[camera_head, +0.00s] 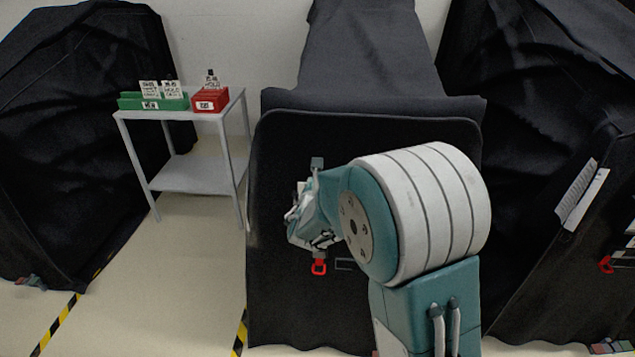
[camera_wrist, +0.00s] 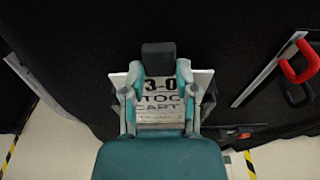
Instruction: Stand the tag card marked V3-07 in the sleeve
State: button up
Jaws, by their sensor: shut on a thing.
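My gripper (camera_head: 313,222) is in front of the middle black covered cart. In the wrist view my gripper (camera_wrist: 158,76) is shut on a white tag card (camera_wrist: 160,103) with a dark block at its top edge. The card's print reads partly "3-0", with "TOC" and "ART" below; the fingers hide the rest. In the head view the card is mostly hidden by my gripper. A small dark rectangular outline (camera_head: 345,264) lies on the cover beside a red hook (camera_head: 319,267); I cannot tell whether it is the sleeve.
A grey shelf cart (camera_head: 190,177) at left bears a green bin (camera_head: 130,102) and a red bin (camera_head: 211,100), with cards standing there. Black covered carts stand at both sides; the right one carries white sheets (camera_head: 587,193). Floor is clear below the shelf cart.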

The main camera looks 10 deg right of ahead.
jog(key=o, duration=1.1)
jog(key=v, duration=1.2)
jog(key=shift+f, duration=0.15)
